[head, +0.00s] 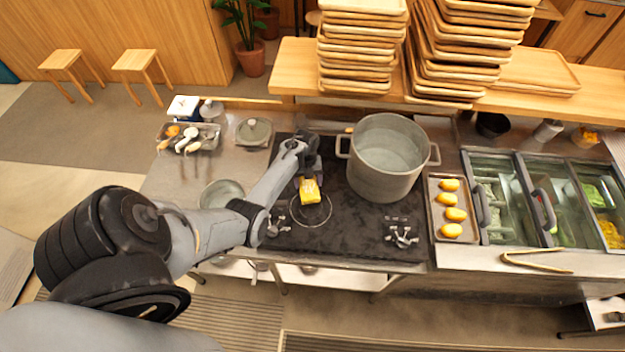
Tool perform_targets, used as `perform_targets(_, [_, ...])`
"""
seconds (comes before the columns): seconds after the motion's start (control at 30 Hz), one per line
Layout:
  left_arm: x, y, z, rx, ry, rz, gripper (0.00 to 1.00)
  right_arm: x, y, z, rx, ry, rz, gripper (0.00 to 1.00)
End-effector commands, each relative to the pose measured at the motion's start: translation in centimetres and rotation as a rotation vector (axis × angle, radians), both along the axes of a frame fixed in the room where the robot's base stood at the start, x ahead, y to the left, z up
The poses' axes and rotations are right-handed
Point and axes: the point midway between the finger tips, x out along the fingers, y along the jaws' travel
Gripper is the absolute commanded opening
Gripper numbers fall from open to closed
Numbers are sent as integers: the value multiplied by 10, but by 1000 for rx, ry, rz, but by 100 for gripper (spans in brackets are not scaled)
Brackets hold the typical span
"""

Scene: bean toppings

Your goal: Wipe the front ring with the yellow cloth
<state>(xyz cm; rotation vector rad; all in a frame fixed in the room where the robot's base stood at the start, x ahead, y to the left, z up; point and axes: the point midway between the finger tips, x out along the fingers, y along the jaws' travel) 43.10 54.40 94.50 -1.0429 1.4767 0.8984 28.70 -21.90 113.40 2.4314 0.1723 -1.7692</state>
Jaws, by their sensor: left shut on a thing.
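The yellow cloth (309,192) hangs from my left gripper (306,175), which is shut on it. The cloth is over the left side of the dark stove top. The front ring (329,218) is a thin pale circle on the stove's front left part. The cloth overlaps the ring's far edge in the picture; I cannot tell whether it touches the surface. My left arm reaches in from the left, and its wrist hides part of the stove's back left area. My right gripper is not in view.
A large grey pot (388,160) stands right of the cloth on the stove (345,235). A tray with several yellow pieces (433,212) lies farther right. Burner knobs (401,233) sit at the front. A utensil tray (207,145) and a bowl (222,193) are at left.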

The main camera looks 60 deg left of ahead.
Motion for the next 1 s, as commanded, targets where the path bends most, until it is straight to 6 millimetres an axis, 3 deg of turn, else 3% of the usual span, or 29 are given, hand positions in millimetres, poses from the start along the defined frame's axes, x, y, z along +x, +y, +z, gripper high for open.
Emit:
perform_targets(0.57, [-5, 3, 0, 0, 0, -1, 42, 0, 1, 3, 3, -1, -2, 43])
perform_targets(1.0, [14, -10, -1, -1, 0, -1, 42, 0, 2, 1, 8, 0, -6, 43])
